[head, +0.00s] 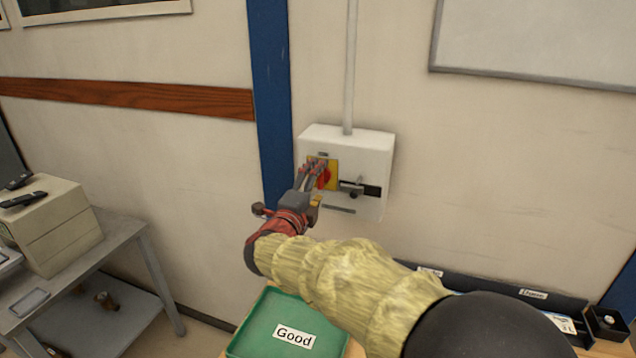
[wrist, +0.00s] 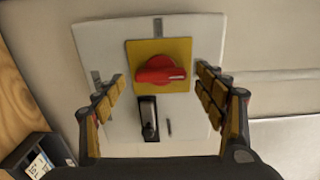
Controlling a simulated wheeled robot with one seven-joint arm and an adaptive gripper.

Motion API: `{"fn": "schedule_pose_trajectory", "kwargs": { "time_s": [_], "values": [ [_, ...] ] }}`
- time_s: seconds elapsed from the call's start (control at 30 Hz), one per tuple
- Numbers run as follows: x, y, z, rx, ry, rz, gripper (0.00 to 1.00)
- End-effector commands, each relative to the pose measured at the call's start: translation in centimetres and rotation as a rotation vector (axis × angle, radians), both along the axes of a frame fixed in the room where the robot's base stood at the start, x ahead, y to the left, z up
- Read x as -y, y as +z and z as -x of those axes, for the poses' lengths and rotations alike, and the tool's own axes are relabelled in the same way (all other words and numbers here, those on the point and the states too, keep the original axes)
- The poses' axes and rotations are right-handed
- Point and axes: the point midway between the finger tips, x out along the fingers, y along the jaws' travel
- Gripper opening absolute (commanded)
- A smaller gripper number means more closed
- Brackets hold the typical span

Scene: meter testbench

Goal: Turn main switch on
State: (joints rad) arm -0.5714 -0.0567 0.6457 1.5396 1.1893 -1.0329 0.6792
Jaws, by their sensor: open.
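The main switch is a red rotary knob (wrist: 160,70) on a yellow plate (wrist: 173,48), on the front of a white box (head: 350,143) fixed to the wall. The red knob also shows in the head view (head: 324,178), partly hidden by my fingers. In the wrist view the knob's grip lies roughly crosswise, with a pale mark at its right end. My gripper (wrist: 160,95) is open, one finger on each side of the knob, with gaps to both sides. I cannot tell how far the fingertips are from the box front.
A black latch or handle (wrist: 149,118) sits on the box beside the yellow plate; it also shows in the head view (head: 354,189). A conduit (head: 349,70) rises from the box. A green tray (head: 262,322) labelled "Good" and a dark bin (head: 606,322) stand below.

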Motion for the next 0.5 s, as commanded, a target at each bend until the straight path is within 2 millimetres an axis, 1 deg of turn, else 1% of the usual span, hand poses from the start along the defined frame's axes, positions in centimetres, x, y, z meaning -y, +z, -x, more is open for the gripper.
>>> {"fn": "schedule_pose_trajectory", "kwargs": {
  "time_s": [0.17, 0.3, 0.5],
  "values": [
    [-1.2, 0.0, 3.0, 0.000, 0.004, 0.000, 0.71],
    [-2.2, 0.0, 5.8, -0.001, 0.004, -0.001, 0.71],
    [-3.3, 0.0, 8.9, 0.000, 0.003, -0.001, 0.71]
  ]
}}
